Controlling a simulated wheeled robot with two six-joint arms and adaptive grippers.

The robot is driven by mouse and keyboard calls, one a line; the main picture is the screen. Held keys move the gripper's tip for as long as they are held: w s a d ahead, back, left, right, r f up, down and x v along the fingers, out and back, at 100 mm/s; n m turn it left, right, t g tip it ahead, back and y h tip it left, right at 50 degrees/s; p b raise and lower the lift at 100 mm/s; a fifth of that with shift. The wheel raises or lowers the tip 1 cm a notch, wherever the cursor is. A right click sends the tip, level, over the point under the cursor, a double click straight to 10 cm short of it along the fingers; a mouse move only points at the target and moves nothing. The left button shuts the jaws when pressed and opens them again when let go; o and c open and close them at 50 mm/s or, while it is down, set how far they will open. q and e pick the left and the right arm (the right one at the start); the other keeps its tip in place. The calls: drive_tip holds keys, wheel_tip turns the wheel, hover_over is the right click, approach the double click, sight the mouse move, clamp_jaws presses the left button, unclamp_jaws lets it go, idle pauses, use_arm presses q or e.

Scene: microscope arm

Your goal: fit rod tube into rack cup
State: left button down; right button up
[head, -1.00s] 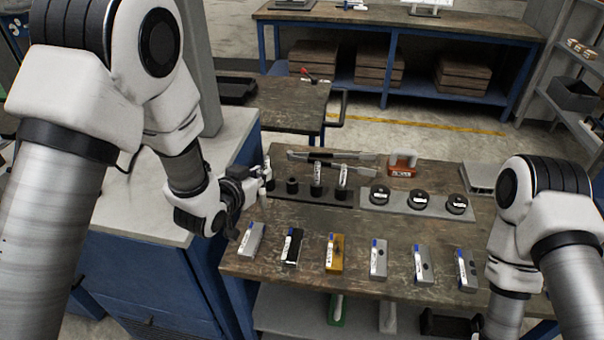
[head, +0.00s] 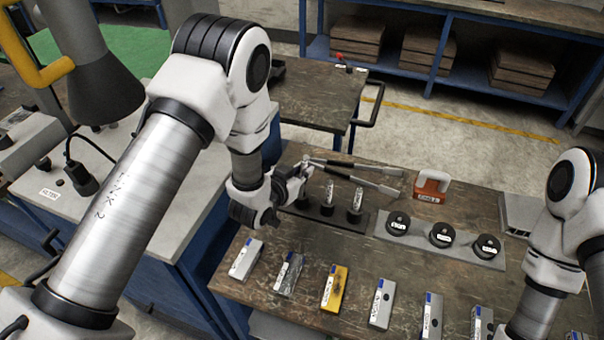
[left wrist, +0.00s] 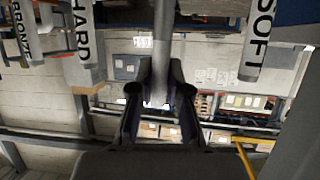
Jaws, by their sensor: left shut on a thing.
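My left gripper (head: 290,180) is at the left end of the black rack (head: 328,222). In the left wrist view my gripper (left wrist: 160,95) is shut on a plain grey rod tube (left wrist: 162,45), which runs up between the fingers. In the head view the held tube is mostly hidden by the gripper. Two white-labelled tubes stand upright in rack cups, the middle one (head: 329,192) and the right one (head: 357,198). The rack's left end lies close under the gripper. I cannot tell whether the held tube touches a cup. My right gripper is out of view.
A grey plate with three black round pieces (head: 441,235) is right of the rack. Long-handled tools (head: 350,166) lie behind it, with an orange-based block (head: 431,186) nearby. Several tagged blocks, one yellow (head: 335,288), line the front. In the left wrist view, labelled pieces (left wrist: 84,45) flank the gripper.

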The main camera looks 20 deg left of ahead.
use_arm(q)
drive_tip(key=shift+s+f, duration=0.25)
drive_tip(key=shift+f, duration=0.75)
drive_tip(key=c, duration=1.2)
unclamp_jaws()
drive_tip(key=shift+a+f, duration=0.1)
drive_tip(key=shift+o, duration=0.2)
drive_tip(key=shift+w, duration=0.15)
